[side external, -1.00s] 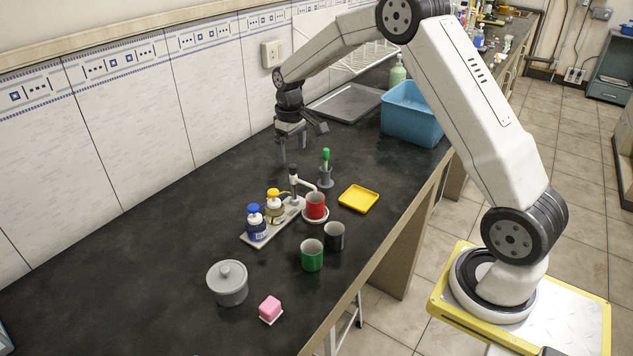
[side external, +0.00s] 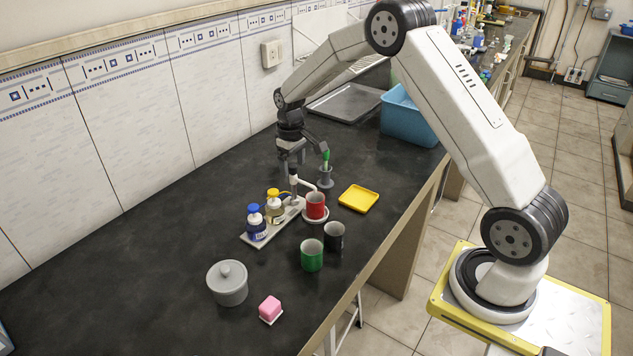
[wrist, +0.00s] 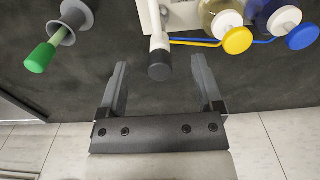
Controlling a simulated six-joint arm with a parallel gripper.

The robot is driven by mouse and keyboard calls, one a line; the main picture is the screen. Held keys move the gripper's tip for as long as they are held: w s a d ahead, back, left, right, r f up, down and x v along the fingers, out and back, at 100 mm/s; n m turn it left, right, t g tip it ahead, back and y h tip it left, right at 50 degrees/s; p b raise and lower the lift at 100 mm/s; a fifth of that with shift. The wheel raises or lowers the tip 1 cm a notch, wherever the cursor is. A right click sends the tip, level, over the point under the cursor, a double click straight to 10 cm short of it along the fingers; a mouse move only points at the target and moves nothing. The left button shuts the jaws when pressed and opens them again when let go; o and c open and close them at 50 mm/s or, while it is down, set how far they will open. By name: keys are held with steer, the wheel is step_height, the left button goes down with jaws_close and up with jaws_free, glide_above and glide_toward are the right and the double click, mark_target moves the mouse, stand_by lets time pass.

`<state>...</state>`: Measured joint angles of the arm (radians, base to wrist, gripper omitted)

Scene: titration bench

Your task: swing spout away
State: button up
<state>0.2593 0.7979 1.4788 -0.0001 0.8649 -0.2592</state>
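The white spout (side external: 305,183) reaches out from its stand over the red cup (side external: 316,207). Its dark-capped end shows in the wrist view (wrist: 160,66), between my finger tips but with clear space on both sides. In the wrist view my gripper (wrist: 160,80) holds nothing.
A green-handled tool stands in a grey holder (side external: 325,178) close to my gripper. Black (side external: 334,236) and green (side external: 311,256) cups stand in front.

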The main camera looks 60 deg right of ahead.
jaws_close()
steer(key=n, duration=1.2)
stand_by(0.4)
